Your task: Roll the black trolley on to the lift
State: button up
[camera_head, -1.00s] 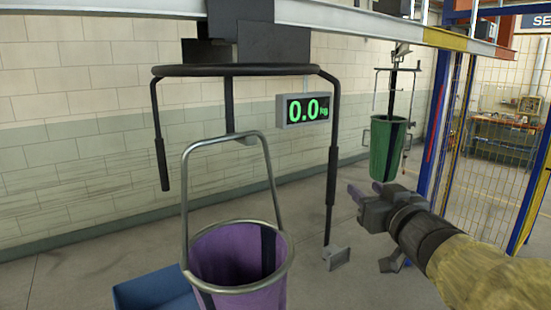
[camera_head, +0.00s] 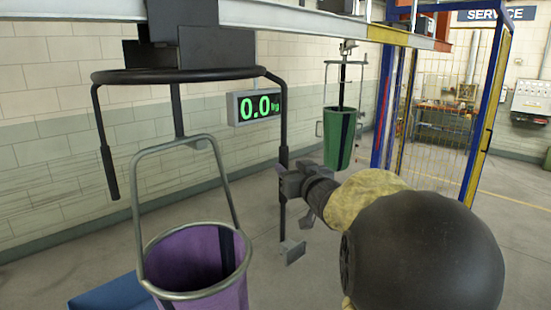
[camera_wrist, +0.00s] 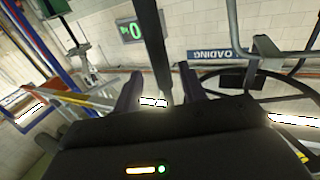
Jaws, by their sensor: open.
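The black trolley (camera_head: 205,58) hangs from the grey overhead rail (camera_head: 285,20), with a black ring and long bars hanging below it. A purple bucket (camera_head: 190,258) hangs under it by a grey metal handle. My gripper (camera_head: 282,176) is open at the trolley's right-hand bar, about halfway down. In the wrist view the dark bar (camera_wrist: 157,45) runs between my two spread fingers (camera_wrist: 160,88); whether either finger touches it I cannot tell. I cannot tell which part is the lift; the rail continues right, through a yellow section, to a blue and yellow frame (camera_head: 385,110).
A green bucket (camera_head: 339,138) hangs from the rail further right. A scale display (camera_head: 254,107) reading 0.0 kg is on the wall behind the bar. A blue box (camera_head: 110,294) lies beneath the purple bucket. The floor between the green bucket and the mesh cage looks clear.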

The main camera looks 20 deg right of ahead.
aim_at(285, 163)
jog(key=w+p, duration=0.1)
jog(key=w, duration=0.4)
jog(key=shift+d, duration=0.1)
grip_shut()
